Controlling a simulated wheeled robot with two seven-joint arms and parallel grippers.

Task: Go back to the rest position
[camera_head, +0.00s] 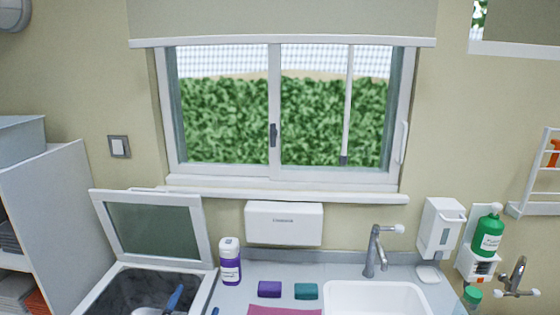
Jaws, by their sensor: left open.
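My right gripper is not in view.
The box's framed lid (152,228) stands raised. A purple-labelled bottle (230,262), a purple block (269,289) and a teal block (306,291) stand on the counter. A white sink (375,298) with a tap (375,252) is right of them. A shelf unit (62,225) stands left.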

